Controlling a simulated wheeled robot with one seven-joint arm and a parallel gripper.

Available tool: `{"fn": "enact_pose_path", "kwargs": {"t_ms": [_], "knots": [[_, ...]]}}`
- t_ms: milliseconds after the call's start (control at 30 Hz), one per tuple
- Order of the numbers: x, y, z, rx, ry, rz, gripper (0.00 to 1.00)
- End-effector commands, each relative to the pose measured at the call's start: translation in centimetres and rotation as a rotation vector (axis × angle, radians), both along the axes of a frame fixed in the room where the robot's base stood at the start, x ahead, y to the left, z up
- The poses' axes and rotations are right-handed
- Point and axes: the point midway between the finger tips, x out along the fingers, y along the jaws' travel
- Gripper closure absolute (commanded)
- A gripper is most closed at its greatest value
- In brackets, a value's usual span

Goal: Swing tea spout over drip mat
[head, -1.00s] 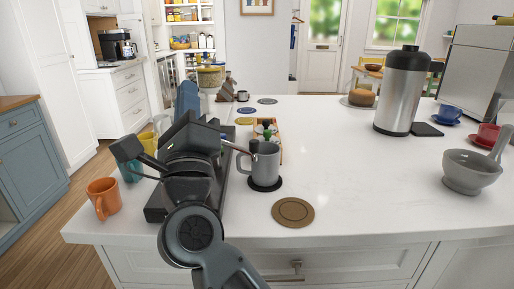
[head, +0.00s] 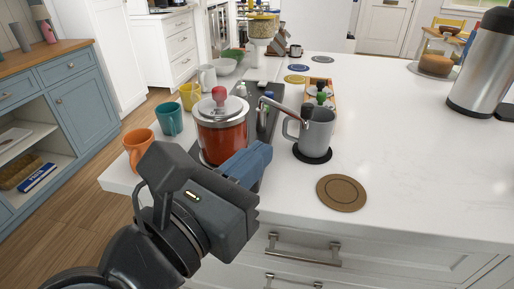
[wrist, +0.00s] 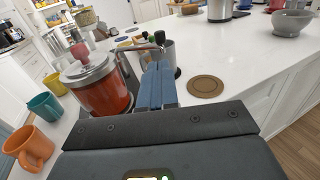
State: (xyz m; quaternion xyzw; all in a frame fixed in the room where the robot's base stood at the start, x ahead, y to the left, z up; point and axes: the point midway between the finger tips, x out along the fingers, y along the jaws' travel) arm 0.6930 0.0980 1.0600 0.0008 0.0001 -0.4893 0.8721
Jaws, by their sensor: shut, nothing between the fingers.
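The tea dispenser (head: 222,135) is a glass jar of red-brown tea with a metal lid and red knob. Its metal tea spout (head: 284,110) reaches right, ending near the left rim of a grey mug (head: 316,130). The mug stands on a round black mat (head: 313,154); I cannot tell if this is the drip mat. My gripper (head: 262,152) is shut and empty, its blue fingers beside the dispenser's front right. In the wrist view the fingers (wrist: 158,68) point toward the spout (wrist: 140,47), with the dispenser (wrist: 100,90) to their left. Contact cannot be told.
A round brown coaster (head: 341,193) lies near the counter's front edge. Orange (head: 138,148), teal (head: 169,119) and yellow (head: 190,95) mugs line the left. A wooden tray (head: 322,92) with bottles stands behind the grey mug. The counter on the right is mostly clear.

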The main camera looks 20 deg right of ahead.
Motion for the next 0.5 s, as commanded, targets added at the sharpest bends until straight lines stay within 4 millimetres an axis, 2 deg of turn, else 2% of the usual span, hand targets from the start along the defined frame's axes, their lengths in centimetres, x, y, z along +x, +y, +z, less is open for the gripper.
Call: {"fn": "enact_pose_path", "kwargs": {"t_ms": [300, 500], "knots": [[3.3, -5.5, 0.2, -0.001, 0.002, -0.004, 1.0], [4.9, -8.2, 0.2, -0.002, 0.003, -0.003, 1.0]]}}
